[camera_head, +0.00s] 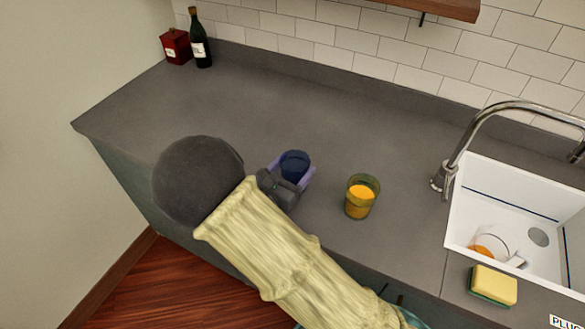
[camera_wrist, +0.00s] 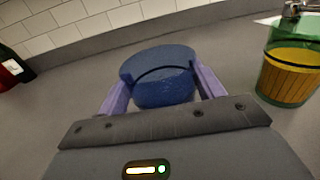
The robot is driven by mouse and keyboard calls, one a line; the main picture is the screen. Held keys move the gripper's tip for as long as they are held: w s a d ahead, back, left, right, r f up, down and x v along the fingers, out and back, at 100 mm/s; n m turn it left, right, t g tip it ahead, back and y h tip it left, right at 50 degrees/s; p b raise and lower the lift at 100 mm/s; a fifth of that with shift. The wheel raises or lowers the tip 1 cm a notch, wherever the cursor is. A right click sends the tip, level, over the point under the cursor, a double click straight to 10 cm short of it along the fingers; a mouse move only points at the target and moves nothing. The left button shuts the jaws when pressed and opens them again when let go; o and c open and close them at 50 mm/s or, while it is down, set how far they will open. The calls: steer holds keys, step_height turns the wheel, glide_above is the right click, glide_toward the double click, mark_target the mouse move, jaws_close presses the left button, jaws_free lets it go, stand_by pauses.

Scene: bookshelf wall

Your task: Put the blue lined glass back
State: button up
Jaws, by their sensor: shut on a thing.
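The blue lined glass (camera_head: 295,163) is at my gripper over the middle of the grey counter in the head view. It also shows in the wrist view (camera_wrist: 160,78) as a dark blue round glass with a dark line near its rim. My gripper (camera_head: 294,171) has its two purple fingers on either side of the glass, shut on it; it also shows in the wrist view (camera_wrist: 163,90). The underside of the glass is hidden, so I cannot tell whether it touches the counter.
A green-tinted glass with orange contents (camera_head: 361,196) stands close on the right. The sink (camera_head: 510,203) holds a white and orange mug (camera_head: 492,244). A sponge (camera_head: 494,285) lies before it. A bottle (camera_head: 200,40) and red box (camera_head: 176,46) stand at back left. A wooden shelf (camera_head: 450,8) hangs above.

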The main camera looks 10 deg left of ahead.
steer(key=shift+s, duration=0.1)
steer(key=shift+a, duration=0.1)
steer(key=shift+f, duration=0.15)
steer(key=o, duration=0.9)
steer(key=shift+f, duration=0.1)
steer(key=o, duration=0.4)
steer(key=shift+s, duration=0.1)
